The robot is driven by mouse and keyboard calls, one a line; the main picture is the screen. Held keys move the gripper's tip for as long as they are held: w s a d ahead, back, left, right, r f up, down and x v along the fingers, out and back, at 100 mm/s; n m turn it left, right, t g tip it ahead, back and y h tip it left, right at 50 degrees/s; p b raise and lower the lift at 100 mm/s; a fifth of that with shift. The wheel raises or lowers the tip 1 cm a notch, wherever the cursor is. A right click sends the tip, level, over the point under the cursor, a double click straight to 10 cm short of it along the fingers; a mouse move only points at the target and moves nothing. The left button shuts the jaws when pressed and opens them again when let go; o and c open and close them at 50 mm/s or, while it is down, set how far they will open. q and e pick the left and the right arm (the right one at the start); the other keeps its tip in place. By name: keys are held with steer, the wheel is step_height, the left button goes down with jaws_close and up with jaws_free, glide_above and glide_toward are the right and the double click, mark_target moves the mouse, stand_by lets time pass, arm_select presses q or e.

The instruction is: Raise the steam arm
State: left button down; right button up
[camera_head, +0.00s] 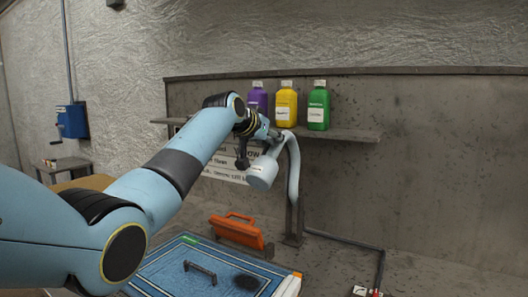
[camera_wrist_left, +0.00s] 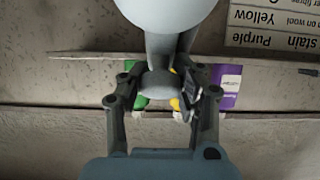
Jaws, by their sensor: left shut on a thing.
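The steam arm (camera_head: 294,168) is a pale grey-blue curved pipe on a dark post, with a rounded head (camera_head: 262,174) hanging at its left end. In the left wrist view the pale head (camera_wrist_left: 165,12) is at the top, with a grey neck and round knob (camera_wrist_left: 157,82) below it. My left gripper (camera_head: 258,142) is at the top of the head, below the shelf. In the left wrist view its two fingers (camera_wrist_left: 162,92) stand either side of the knob and are shut on it. The fingertips are partly hidden in the head view. My right gripper is not in view.
A shelf (camera_head: 345,135) holds purple (camera_head: 257,98), yellow (camera_head: 286,106) and green (camera_head: 318,108) bottles close behind my gripper. A sign (camera_head: 222,171) hangs under the shelf.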

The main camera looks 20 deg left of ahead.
arm_select(q)
steer(key=w+r, duration=0.2)
steer(key=w, duration=0.1)
steer(key=shift+d+r, duration=0.15)
steer(key=shift+r, duration=0.25)
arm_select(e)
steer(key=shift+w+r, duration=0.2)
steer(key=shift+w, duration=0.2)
arm_select(q)
steer(key=shift+r, duration=0.1)
steer(key=c, duration=1.2)
jaws_free()
steer(key=o, duration=0.4)
steer(key=shift+f, duration=0.2)
steer(key=shift+c, duration=0.2)
steer(key=shift+f, duration=0.1)
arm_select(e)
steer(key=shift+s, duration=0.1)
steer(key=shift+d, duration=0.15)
arm_select(q)
steer(key=v, duration=1.2)
steer(key=shift+f, duration=0.15)
